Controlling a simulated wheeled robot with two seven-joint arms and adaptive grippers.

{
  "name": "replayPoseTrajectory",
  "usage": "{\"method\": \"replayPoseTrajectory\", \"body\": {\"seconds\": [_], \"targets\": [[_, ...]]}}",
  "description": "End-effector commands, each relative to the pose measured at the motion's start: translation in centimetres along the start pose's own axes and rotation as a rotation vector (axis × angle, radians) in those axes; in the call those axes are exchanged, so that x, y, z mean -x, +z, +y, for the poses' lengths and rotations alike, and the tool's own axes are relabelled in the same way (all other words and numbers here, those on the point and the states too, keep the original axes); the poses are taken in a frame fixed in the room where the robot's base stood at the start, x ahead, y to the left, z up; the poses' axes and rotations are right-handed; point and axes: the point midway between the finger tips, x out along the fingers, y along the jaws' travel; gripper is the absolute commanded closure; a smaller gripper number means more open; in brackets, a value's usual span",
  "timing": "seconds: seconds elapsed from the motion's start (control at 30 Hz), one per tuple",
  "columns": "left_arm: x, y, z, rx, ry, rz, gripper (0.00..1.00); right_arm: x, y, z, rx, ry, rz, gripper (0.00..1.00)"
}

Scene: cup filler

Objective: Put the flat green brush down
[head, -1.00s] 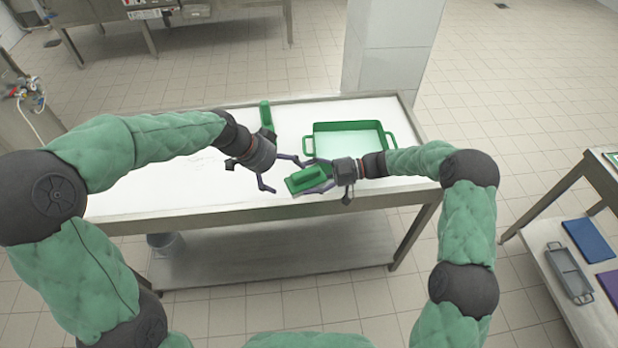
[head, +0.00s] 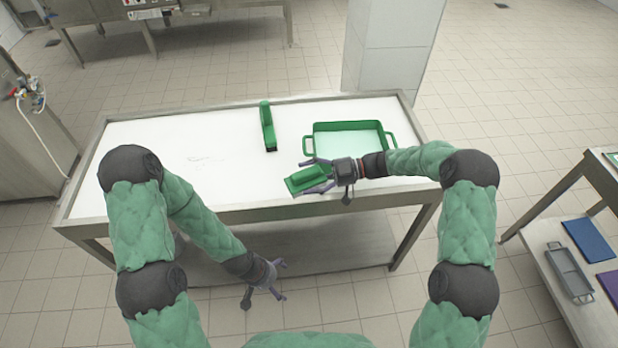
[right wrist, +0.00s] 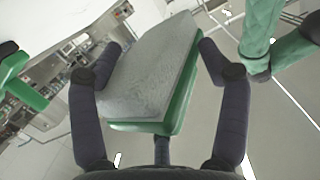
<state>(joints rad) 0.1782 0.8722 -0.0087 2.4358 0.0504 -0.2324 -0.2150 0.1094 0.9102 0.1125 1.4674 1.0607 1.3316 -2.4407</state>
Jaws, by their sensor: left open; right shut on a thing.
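The flat green brush (head: 306,179) is in my right gripper (head: 316,174), over the front edge of the table near its middle. In the right wrist view the brush shows a flat grey pad (right wrist: 150,72) on a green body, between the two fingers of the right gripper (right wrist: 160,50). Whether the brush touches the table is hard to tell. My left gripper (head: 264,286) is open and empty, low in front of the table, well apart from the brush.
Bare table lies left of the upright brush. A side table at right holds a grey tray (head: 570,272) and a blue board (head: 588,241).

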Motion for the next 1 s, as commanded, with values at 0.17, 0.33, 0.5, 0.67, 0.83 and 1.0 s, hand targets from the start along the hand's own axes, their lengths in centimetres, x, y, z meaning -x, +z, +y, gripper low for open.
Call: {"method": "replayPoseTrajectory", "body": {"seconds": [0.17, 0.33, 0.5, 0.67, 0.83, 1.0], "targets": [[-1.7, 4.0, 0.3, 0.141, 0.010, -0.033, 0.00, 0.0, -0.1, 0.0, 0.001, 0.000, 0.000, 0.62], [-2.0, 5.1, 0.5, 0.188, 0.014, -0.040, 0.00, 0.0, -0.1, 0.0, 0.001, 0.000, 0.000, 0.62], [-2.0, 5.1, 0.5, 0.190, 0.014, -0.039, 0.00, 0.5, -0.1, 0.0, 0.000, 0.013, 0.001, 0.62], [-2.0, 5.0, 0.5, 0.189, 0.014, -0.039, 0.00, 2.3, -0.1, 0.0, -0.006, 0.070, 0.007, 0.62], [-2.0, 5.0, 0.5, 0.188, 0.013, -0.039, 0.00, 5.2, 0.1, -0.5, -0.019, 0.164, 0.016, 0.62], [-2.0, 5.0, 0.5, 0.188, 0.013, -0.039, 0.00, 8.0, 0.6, -1.2, -0.033, 0.262, 0.021, 0.62]]}}
